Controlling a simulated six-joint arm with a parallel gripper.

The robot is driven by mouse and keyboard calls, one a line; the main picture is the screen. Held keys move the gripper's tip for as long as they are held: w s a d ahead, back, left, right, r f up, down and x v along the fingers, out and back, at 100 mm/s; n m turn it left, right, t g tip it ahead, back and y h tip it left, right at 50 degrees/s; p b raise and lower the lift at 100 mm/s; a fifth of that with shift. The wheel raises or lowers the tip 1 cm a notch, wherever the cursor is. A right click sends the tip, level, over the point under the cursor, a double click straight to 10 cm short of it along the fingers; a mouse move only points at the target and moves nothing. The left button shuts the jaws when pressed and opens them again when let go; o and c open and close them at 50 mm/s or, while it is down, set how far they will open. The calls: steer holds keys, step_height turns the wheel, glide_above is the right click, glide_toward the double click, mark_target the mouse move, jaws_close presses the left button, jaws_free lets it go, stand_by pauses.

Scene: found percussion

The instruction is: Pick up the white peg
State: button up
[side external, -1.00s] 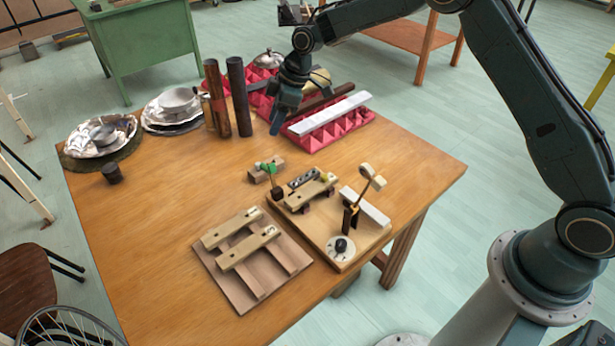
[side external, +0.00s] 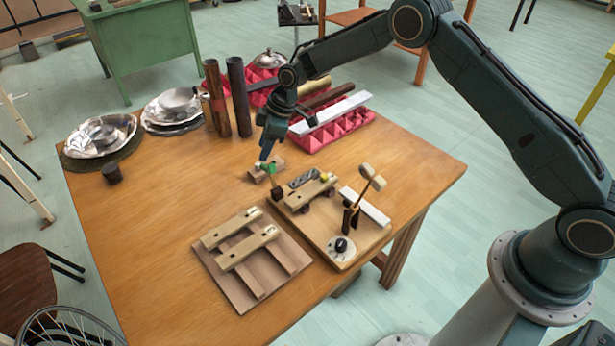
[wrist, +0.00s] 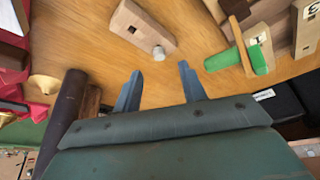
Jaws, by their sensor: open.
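The white peg (wrist: 159,52) is a small pale cylinder standing at one end of a wooden block (wrist: 138,26) in the wrist view. In the side view that block (side external: 257,177) lies on the table, and the peg is hard to make out there behind my gripper's tips. My gripper (side external: 264,158) points down just above the block. In the wrist view my gripper (wrist: 158,78) is open, with nothing between its fingers. The peg shows ahead of the fingertips, roughly centred between them and apart from both.
A green-headed mallet (wrist: 240,55) is close to the right of the block. A wooden board (side external: 335,262) with several instrument parts lies right of it, and a slatted frame (side external: 240,248) in front. Dark tubes (side external: 239,100) stand behind.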

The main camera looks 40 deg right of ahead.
mark_target(258, 164)
steer(key=shift+f, duration=0.15)
steer(key=shift+x, duration=2.6)
jaws_close()
